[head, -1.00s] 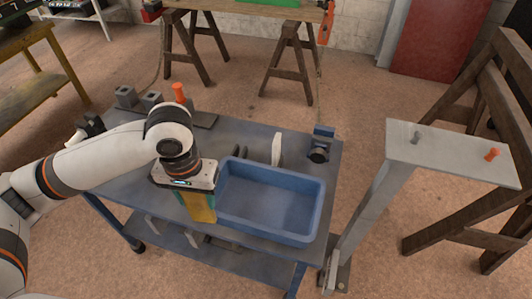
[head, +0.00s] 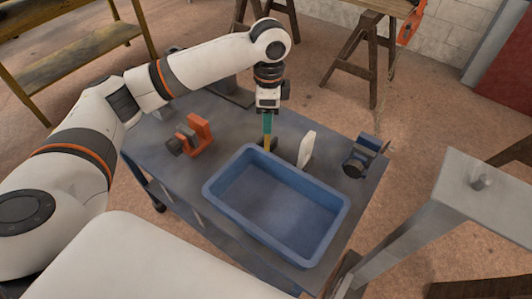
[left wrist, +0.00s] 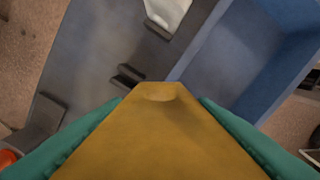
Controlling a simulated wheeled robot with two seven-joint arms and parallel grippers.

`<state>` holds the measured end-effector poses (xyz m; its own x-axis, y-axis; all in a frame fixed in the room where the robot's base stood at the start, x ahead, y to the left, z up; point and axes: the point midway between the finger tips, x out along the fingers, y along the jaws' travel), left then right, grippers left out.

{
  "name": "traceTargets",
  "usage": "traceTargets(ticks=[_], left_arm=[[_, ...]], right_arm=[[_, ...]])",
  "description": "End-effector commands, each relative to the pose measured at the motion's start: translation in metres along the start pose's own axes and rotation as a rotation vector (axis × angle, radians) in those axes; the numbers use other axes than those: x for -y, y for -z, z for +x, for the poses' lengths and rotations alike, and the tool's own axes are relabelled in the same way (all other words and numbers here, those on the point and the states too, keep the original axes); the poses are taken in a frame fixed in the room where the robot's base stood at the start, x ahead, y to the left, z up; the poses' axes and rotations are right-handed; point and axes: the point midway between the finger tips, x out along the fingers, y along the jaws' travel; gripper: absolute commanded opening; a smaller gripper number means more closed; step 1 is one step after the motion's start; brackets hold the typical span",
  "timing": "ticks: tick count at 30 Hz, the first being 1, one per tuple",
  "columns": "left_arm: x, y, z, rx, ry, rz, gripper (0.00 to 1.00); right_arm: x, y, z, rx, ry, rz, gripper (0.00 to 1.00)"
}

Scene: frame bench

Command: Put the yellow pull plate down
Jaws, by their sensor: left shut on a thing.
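My left gripper (head: 267,122) points down above the blue-grey bench, just behind the bin's back corner. Its teal fingers are shut on the yellow pull plate (head: 266,138), which hangs below them as a narrow strip. In the left wrist view the yellow plate (left wrist: 155,135) fills the lower middle between the teal fingers. A small dark slotted holder (left wrist: 130,77) shows just past the plate's far edge. I cannot tell whether the plate's lower edge touches the bench or holder. My right gripper is not in view.
An empty blue bin (head: 222,197) covers the bench's front right. A white plate (head: 306,150) stands upright beside the gripper. A dark blue device (head: 362,157) sits at the right edge, an orange bracket (head: 199,131) at left. A grey post (head: 440,205) stands at right.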

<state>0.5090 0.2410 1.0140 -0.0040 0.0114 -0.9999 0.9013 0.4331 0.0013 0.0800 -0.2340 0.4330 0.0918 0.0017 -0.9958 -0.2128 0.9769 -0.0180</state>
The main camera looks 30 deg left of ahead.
Motion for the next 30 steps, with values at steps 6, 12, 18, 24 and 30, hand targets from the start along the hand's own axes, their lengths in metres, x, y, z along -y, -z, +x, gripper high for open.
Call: traceTargets(ticks=[6,12,18,24,30], left_arm=[[-0.038,0.002,0.007,0.010,-0.004,0.313,0.15],[-0.059,0.006,0.008,0.015,-0.005,0.511,0.15],[-0.065,0.007,0.018,0.016,-0.004,0.586,0.15],[-0.065,0.007,0.049,0.016,-0.003,0.589,0.15],[-0.065,0.007,0.070,0.016,-0.004,0.589,0.15]], right_arm=[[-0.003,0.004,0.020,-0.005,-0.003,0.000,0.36],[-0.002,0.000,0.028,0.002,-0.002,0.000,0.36],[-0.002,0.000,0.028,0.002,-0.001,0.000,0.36],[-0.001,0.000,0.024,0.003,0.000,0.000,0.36],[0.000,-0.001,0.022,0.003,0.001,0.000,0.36]])
